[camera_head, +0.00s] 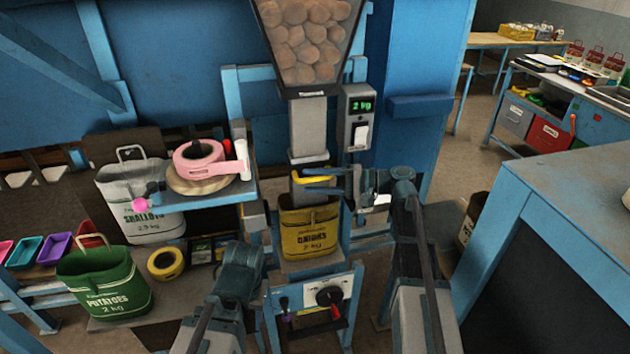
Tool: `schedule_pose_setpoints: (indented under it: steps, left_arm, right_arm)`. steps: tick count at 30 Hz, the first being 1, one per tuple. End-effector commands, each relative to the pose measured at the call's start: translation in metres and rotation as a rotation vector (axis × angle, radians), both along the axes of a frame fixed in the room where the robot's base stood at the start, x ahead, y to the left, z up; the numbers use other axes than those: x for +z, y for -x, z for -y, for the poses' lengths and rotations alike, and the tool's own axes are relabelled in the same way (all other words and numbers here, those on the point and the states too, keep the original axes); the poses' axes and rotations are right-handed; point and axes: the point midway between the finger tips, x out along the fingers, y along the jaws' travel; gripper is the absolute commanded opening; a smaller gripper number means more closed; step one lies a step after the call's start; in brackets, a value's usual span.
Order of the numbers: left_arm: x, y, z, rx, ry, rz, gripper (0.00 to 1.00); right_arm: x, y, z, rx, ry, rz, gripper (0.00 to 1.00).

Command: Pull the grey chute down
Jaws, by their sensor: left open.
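The grey chute (308,125) hangs upright below a clear hopper of potatoes or onions. Its lower part passes behind my right gripper, towards the mouth of a yellow onions sack (309,236). My right gripper (305,181) comes in from the right at the chute's lower end.
A scale box reading 2 kg (359,118) is right of the chute. A blue shelf (215,194) with pink tape stands left. A white shallots sack (142,203) and a green potatoes sack (103,285) are further left. A knob panel (314,304) is below the yellow sack.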

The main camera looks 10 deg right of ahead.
Motion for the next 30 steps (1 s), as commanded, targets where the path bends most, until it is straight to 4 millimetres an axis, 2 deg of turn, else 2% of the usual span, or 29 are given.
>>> schedule_pose_setpoints:
  steps: [5,8,21,24,30]
  left_arm:
    - [0.001,0.000,0.000,0.000,0.000,0.000,0.50]
    - [0.002,0.000,0.000,0.000,0.000,0.000,0.50]
    - [0.009,0.000,0.000,0.000,0.000,0.000,0.50]
    - [0.010,0.000,0.000,0.000,0.000,0.000,0.50]
    - [0.010,0.000,0.000,0.000,0.000,0.000,0.50]
  right_arm:
    - [0.001,0.000,0.002,-0.001,-0.002,0.001,0.50]
    - [0.002,0.003,0.012,-0.003,-0.001,0.001,0.50]
    - [0.009,0.032,0.089,-0.003,0.000,0.001,0.50]
    - [0.010,0.036,0.101,-0.002,0.000,0.001,0.50]
    - [0.010,0.041,0.112,-0.001,0.001,0.001,0.50]
